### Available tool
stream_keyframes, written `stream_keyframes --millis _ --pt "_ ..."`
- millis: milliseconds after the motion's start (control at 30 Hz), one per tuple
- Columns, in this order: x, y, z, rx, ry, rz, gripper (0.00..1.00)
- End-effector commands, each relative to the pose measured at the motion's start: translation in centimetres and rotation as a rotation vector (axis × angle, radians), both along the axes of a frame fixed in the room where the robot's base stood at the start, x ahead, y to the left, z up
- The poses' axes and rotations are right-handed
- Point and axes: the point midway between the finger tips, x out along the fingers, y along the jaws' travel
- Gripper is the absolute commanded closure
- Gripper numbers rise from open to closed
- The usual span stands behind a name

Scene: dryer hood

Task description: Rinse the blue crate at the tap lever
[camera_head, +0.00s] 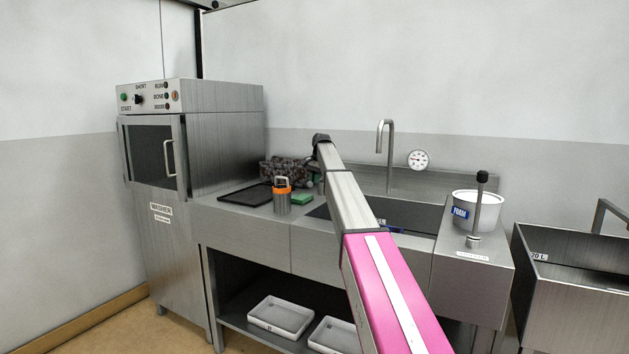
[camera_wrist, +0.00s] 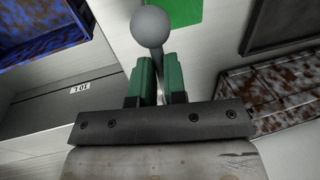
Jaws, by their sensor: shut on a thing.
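The blue crate (camera_wrist: 40,35), speckled with brown dirt, lies in the sink basin at the upper left of the wrist view. In the head view only a sliver of blue (camera_head: 381,221) shows in the sink (camera_head: 412,213), behind my arm. The tap lever (camera_wrist: 150,26) has a round grey knob and a thin shaft. My gripper (camera_wrist: 160,78) has green fingers, and they are shut on the lever's shaft just below the knob. The tap spout (camera_head: 380,140) rises behind the sink.
A dark speckled crate (camera_head: 284,170) stands at the counter's back left, near a black mat (camera_head: 247,195), an orange-topped canister (camera_head: 282,197) and a green sponge (camera_head: 303,199). A washer (camera_head: 222,135) stands left. A white tub (camera_head: 478,207) and black-knobbed lever (camera_head: 482,178) stand right.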

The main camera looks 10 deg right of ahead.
Motion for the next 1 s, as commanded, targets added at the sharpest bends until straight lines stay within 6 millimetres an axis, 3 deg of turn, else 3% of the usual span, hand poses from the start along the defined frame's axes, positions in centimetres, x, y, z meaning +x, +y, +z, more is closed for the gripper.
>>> stream_keyframes --millis 400,767,800,867,1000 --pt "-1.0 -2.2 0.0 0.001 0.001 0.265 1.0" --pt "-1.1 -2.4 0.0 0.001 0.0 0.288 1.0" --pt "-1.1 -2.4 0.0 0.001 0.0 0.288 0.78" --pt "-1.1 -2.4 0.0 0.001 0.0 0.288 0.62" --pt "-1.1 -2.4 0.0 0.001 0.0 0.287 0.62"
